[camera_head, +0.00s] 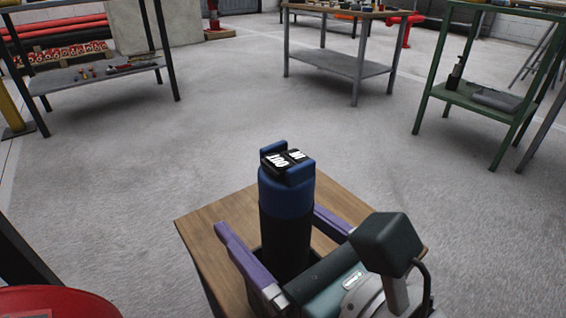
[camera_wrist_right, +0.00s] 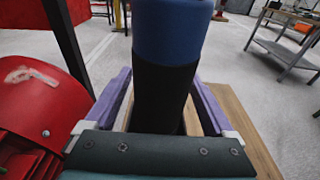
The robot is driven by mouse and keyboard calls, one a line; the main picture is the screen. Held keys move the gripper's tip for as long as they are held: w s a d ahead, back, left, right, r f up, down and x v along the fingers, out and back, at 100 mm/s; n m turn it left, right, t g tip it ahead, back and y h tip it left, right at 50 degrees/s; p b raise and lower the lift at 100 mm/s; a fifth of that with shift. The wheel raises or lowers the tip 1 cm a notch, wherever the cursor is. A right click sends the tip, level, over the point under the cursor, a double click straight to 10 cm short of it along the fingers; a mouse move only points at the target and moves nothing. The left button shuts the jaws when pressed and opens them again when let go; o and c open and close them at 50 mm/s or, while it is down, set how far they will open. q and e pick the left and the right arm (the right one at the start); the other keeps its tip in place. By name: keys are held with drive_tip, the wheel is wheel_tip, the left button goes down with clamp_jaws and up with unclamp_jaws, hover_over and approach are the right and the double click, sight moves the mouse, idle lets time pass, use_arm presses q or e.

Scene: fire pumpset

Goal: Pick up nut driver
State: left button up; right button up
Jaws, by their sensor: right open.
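The nut driver appears to be the upright tool (camera_head: 286,205) with a blue top, a black lower body and IN and OUT labels on its end. It stands on a small wooden table (camera_head: 198,224) and fills the middle of the right wrist view (camera_wrist_right: 165,85). My right gripper (camera_head: 270,220) is open, with one purple finger on each side of the black body. In the wrist view, gaps show between the fingers (camera_wrist_right: 161,78) and the tool. The tool's foot is partly hidden behind the gripper. My left gripper is out of view.
A red rounded object (camera_head: 50,303) is close at the lower left, also large in the wrist view (camera_wrist_right: 35,110). A grey workbench (camera_head: 350,62), a green bench (camera_head: 480,98) and a dark-legged shelf (camera_head: 95,75) stand farther off. The floor between is clear.

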drive_tip(key=shift+c, duration=0.3)
clamp_jaws()
idle(0.5)
